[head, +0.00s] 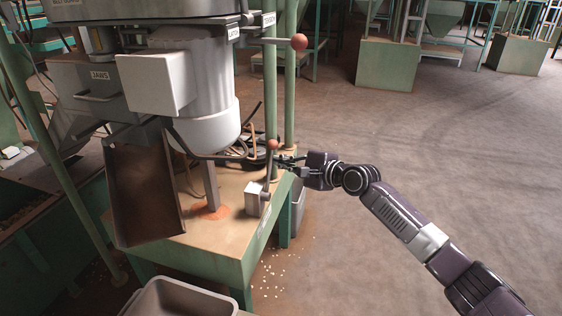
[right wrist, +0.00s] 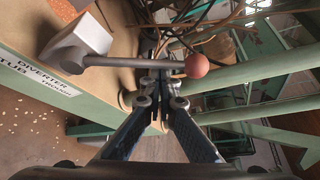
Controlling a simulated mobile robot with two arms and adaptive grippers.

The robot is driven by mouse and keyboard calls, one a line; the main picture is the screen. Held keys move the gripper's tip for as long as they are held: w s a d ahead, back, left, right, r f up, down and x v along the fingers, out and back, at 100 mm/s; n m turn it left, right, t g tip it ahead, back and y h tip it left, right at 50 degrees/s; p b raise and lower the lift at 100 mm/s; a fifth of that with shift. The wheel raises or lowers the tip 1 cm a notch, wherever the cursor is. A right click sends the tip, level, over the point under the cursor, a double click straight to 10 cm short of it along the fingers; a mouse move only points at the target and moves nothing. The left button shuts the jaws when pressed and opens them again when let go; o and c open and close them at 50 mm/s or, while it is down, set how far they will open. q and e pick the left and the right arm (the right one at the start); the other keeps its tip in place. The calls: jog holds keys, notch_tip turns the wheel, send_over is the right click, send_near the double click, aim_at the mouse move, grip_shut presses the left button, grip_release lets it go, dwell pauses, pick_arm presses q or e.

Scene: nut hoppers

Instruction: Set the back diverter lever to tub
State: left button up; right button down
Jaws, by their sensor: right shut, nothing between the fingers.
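The diverter lever has a grey box (head: 254,198) on the edge of the green-framed table, a thin rod and a red ball (head: 272,145). In the head view its rod stands nearly upright. The right wrist view shows the box (right wrist: 78,45), the rod (right wrist: 120,62) and the ball (right wrist: 197,66), with a label (right wrist: 42,75) reading DIVERTER and TUB; its other word is hard to read. My right gripper (head: 281,160) is shut and empty, its fingertips (right wrist: 160,68) at the rod just below the ball. I cannot tell whether they touch it. My left gripper is out of view.
A higher lever with a red ball (head: 299,42) sticks out from the machine above. A brown chute (head: 142,195) hangs at the left. A grey tub (head: 180,300) stands in front and another grey bin (head: 297,205) beside the table. The floor (head: 430,150) to the right is open.

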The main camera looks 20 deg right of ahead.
jog(key=shift+s, duration=0.1)
